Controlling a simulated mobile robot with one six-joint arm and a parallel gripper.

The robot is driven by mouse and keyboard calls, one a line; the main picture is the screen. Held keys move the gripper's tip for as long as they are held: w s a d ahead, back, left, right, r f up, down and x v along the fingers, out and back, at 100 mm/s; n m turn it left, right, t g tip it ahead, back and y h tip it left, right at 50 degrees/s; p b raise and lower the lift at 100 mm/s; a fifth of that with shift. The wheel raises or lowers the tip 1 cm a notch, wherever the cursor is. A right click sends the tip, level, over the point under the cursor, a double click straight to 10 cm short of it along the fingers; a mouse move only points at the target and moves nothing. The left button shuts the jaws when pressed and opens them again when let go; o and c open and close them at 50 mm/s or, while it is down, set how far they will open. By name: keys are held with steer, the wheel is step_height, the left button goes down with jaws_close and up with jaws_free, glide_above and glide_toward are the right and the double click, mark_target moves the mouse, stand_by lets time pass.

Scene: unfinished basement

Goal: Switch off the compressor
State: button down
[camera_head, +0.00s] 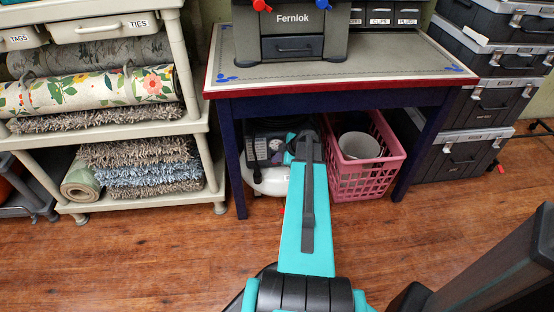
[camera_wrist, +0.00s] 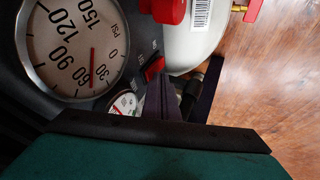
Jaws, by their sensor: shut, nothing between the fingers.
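The compressor stands under the blue-legged table; its dark panel (camera_head: 262,150) and white tank (camera_head: 268,182) show left of my arm, which hides part of it. In the wrist view its dark panel carries a large round PSI gauge (camera_wrist: 75,45), its red needle between 30 and 60. A red rocker switch (camera_wrist: 153,67) sits right of the gauge; the small marks beside it are too small to read. My gripper (camera_wrist: 156,88) is shut and empty, its tips just below the switch in the picture; I cannot tell whether they touch. My gripper shows dark in the head view (camera_head: 306,138).
The table (camera_head: 350,68) stands over my arm, with its legs on both sides. A pink basket (camera_head: 367,178) is close on the right. A shelf (camera_head: 150,128) with rolled rugs is left, stacked dark cases (camera_head: 465,140) right. A red knob (camera_wrist: 168,10) sticks out beside the tank.

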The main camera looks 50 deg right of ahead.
steer(key=shift+r, duration=0.25)
steer(key=shift+r, duration=0.45)
steer(key=shift+s, duration=0.15)
steer(key=a+p+v, duration=0.1)
steer(key=v, duration=1.1)
steer(key=shift+a, duration=0.15)
steer(key=shift+f, duration=0.1)
stand_by(0.5)
